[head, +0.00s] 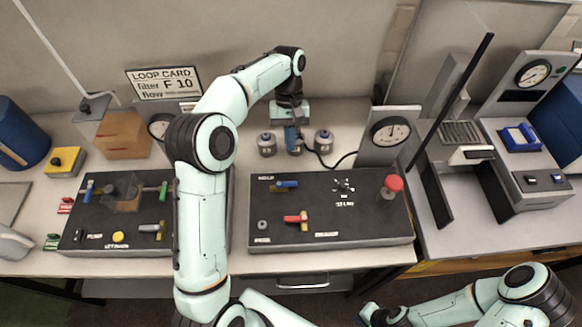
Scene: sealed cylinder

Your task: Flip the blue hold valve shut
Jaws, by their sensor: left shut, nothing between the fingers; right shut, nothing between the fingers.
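A blue-handled valve (286,184) lies at the upper left of the right dark panel (350,215), with its handle running roughly left to right. Its small white label seems to begin with "HOLD". My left gripper (292,135) points down behind this panel, apart from the valve, between two small grey canisters. It is shut; a blue part shows at its fingers, and I cannot tell what it belongs to. My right gripper (368,314) is shut and empty at the bottom edge, in front of the table and far from the valve.
The right panel also bears a red-handled valve (297,219), a red knob (393,184) and a black fitting (343,186). A round gauge (390,131) stands behind it. The left panel (80,238) has another blue lever (87,190). My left arm crosses between the panels.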

